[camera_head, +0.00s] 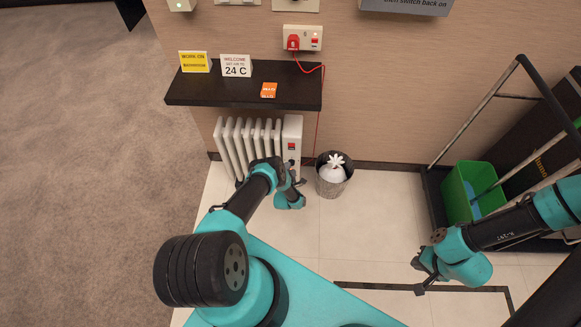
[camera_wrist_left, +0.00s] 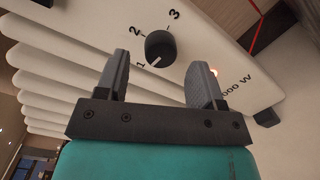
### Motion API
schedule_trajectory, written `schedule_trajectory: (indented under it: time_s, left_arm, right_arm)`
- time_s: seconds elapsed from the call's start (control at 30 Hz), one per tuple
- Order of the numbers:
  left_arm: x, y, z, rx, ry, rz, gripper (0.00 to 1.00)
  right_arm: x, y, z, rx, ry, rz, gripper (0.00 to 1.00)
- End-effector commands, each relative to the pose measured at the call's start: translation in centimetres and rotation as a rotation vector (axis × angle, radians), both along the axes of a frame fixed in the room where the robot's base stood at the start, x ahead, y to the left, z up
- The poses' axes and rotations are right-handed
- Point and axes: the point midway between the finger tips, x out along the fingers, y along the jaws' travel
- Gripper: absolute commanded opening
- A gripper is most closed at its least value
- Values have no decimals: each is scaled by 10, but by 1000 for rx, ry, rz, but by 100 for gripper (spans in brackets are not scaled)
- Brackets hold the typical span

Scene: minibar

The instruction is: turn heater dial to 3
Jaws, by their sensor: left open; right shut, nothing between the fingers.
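The white heater (camera_head: 228,146) stands against the wall under the shelf. In the left wrist view its panel (camera_wrist_left: 95,22) carries a black round dial (camera_wrist_left: 159,47) with a white pointer line. The pointer sits near the 1, with 2 and 3 printed further round. My left gripper (camera_head: 297,177) is open in front of the heater, and in the wrist view its fingers (camera_wrist_left: 161,64) stand either side of the dial; I cannot tell whether they touch it. The dial cannot be made out in the head view. My right gripper (camera_head: 418,275) is shut and empty, away to the right.
A dark shelf (camera_head: 205,91) with small signs and an orange card (camera_head: 269,90) is above the heater. A red plug (camera_head: 293,42) and cord hang at the wall socket. A waste bin (camera_head: 331,188) stands right of the heater. A cart with a green bucket (camera_head: 457,191) is further right.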

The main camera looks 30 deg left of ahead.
Motion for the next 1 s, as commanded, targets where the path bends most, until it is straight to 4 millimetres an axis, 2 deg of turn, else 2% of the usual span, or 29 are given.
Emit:
schedule_trajectory:
  time_s: [0.2,0.57,1.0]
  left_arm:
    - [17,6,0,0,0,0,62]
    - [20,7,0,0,0,0,62]
    - [20,7,0,0,0,0,22]
  right_arm:
    - [0,0,0,0,0,0,0]
    - [0,0,0,0,0,0,0]
    - [0,0,0,0,0,0,0]
